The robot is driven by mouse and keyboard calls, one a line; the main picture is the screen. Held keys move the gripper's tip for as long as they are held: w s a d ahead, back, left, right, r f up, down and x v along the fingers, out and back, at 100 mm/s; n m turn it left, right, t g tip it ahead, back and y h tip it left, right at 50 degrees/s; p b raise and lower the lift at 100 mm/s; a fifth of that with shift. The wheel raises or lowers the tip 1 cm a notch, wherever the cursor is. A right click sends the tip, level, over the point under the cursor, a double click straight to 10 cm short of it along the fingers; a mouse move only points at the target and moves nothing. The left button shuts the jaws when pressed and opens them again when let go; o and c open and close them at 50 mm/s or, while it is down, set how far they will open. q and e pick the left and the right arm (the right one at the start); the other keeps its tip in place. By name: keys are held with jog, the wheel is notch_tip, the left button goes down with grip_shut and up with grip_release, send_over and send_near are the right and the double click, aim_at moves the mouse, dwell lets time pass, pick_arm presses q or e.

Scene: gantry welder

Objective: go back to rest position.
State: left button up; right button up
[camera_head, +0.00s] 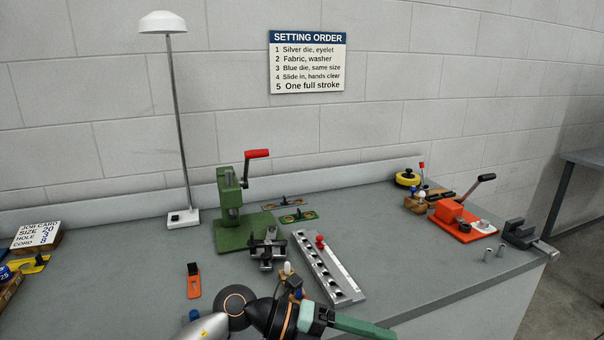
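One of my arms comes in from the bottom left, so I take it as my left arm. Its wrist and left gripper (312,318) lie low at the front edge of the bench (440,285), pointing right. A dark green tapered piece (362,327) extends from its end; I cannot tell whether it is a finger or something held. The fingertips cannot be made out, so open or shut is unclear. My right gripper is not in view.
Close beyond the arm stand a slotted grey rail (328,268) and a black metal fixture (267,251). Behind are a green press (230,205) with a red handle and a lamp (180,130). An orange lever tool (463,220) stands right.

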pick_arm(q)
jog(key=w+a+r+n+t+h+p, duration=0.25)
jog(key=a+n+t+h, duration=0.3)
jog(key=n+t, duration=0.6)
jog(key=a+f+n+t+y, duration=0.7)
jog(key=a+f+n+y, duration=0.15)
jog(key=n, duration=0.55)
jog(key=s+a+f+n+g+y+p, duration=0.1)
jog(key=s+a+f+n+g+y, duration=0.2)
jog(key=s+f, duration=0.5)
jog(key=s+a+f+n+g+y+p, duration=0.1)
jog(key=s+a+f+n+g+y, duration=0.3)
jog(key=s+a+f, duration=0.5)
notch_tip(320, 180, down, 4)
jog(key=a+n+y, duration=0.1)
jog(key=n+y, duration=0.1)
jog(key=shift+s+n, duration=0.25)
jog(key=shift+n, duration=0.1)
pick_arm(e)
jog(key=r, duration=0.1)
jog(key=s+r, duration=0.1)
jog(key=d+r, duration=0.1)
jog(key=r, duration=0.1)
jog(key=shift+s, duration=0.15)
